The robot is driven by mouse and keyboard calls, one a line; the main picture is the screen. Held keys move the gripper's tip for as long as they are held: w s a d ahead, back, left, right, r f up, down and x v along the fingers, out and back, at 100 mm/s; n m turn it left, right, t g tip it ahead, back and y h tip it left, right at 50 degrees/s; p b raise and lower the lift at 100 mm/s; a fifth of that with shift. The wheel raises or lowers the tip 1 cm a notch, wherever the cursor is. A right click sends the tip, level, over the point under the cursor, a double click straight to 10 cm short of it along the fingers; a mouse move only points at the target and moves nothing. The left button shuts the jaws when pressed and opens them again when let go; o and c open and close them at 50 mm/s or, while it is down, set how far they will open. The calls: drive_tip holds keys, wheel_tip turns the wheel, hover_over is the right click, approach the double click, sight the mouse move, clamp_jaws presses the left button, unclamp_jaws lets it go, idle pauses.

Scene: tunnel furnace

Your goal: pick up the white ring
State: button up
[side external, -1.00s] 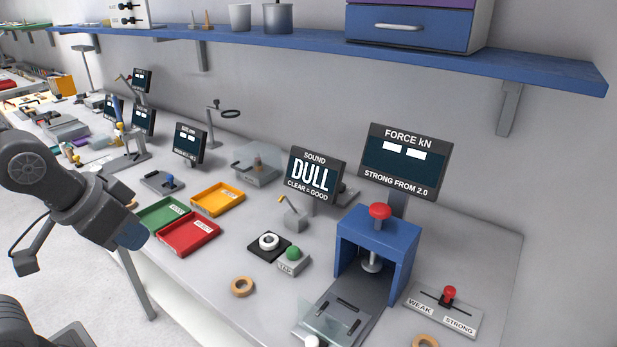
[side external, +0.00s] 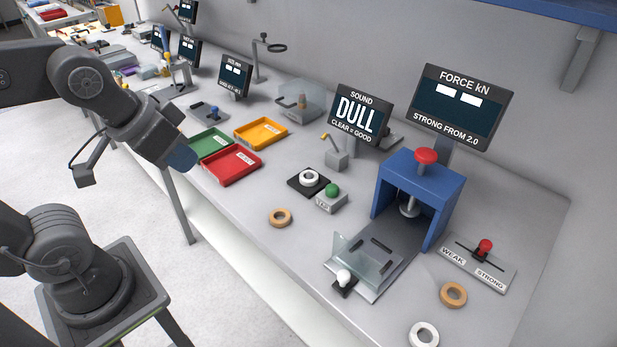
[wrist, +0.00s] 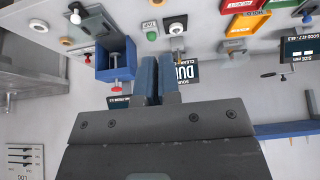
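Two white rings show in the side view. One white ring (side external: 424,335) lies flat at the front right edge of the table, partly cut off by the frame; it also shows in the wrist view (wrist: 38,25). The other white ring (side external: 310,178) lies on a black square pad beside the green-button block; it seems to show small in the wrist view (wrist: 177,28). My gripper (side external: 183,158) hangs at the table's front left, near the red tray and away from both rings. In the wrist view, the blue fingers (wrist: 159,76) look together with nothing between them.
A blue press (side external: 425,180) with a clear guard stands between the rings. Tan rings (side external: 453,294) (side external: 280,217) lie on the table. Red (side external: 232,166), green and yellow trays are at left. Screens stand behind.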

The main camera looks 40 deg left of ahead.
drive_tip(key=o, duration=1.4)
drive_tip(key=m+g, duration=0.6)
hover_over(311, 172)
drive_tip(key=s, duration=0.1)
drive_tip(key=f, duration=1.5)
drive_tip(key=shift+d, duration=0.4)
drive_tip(key=shift+f, duration=3.7)
